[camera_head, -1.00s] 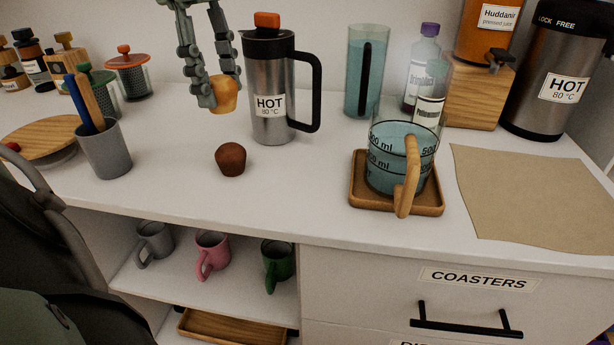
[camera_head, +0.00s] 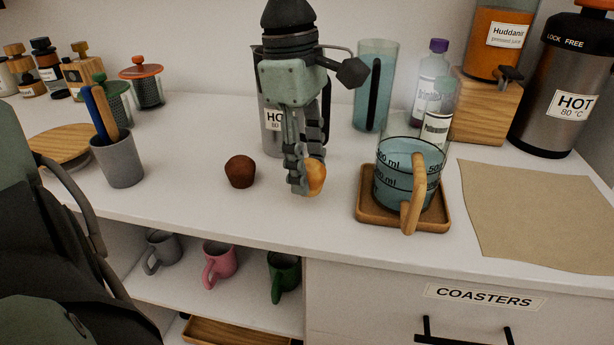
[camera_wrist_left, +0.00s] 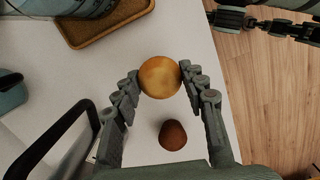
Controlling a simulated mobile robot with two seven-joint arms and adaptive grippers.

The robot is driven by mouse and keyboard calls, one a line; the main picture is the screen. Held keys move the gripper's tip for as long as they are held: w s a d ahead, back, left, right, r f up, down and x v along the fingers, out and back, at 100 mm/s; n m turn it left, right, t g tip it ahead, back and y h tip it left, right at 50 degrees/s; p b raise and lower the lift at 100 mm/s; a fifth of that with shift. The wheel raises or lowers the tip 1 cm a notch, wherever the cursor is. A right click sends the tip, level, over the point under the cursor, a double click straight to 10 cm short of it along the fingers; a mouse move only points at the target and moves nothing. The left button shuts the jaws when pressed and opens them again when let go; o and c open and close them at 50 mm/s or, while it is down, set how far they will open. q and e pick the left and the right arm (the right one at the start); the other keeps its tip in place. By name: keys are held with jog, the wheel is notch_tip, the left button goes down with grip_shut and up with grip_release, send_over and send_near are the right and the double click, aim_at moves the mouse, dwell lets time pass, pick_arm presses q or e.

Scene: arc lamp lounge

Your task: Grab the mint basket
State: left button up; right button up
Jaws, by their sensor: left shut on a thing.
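No label reading "mint" can be made out. A dark mesh basket with a green knobbed lid (camera_head: 116,102) stands at the back left, partly behind the grey cup. A similar basket with an orange lid (camera_head: 147,90) stands beside it. My left gripper (camera_head: 306,180) is shut on a golden muffin-like piece (camera_head: 316,177), held above the counter in front of the steel jug; the piece also shows between the fingers in the left wrist view (camera_wrist_left: 160,77). Dark jointed parts at that view's top right look like my right gripper (camera_wrist_left: 265,25); its opening is unclear.
A brown muffin (camera_head: 240,171) sits left of my left gripper. A grey cup (camera_head: 120,162) with utensils is left. A measuring jug (camera_head: 400,185) on a wooden tray (camera_head: 436,218) is right.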

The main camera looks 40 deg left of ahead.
pick_arm(q)
jog(key=shift+f, duration=1.35)
jog(key=shift+f, duration=0.1)
jog(key=o, duration=1.1)
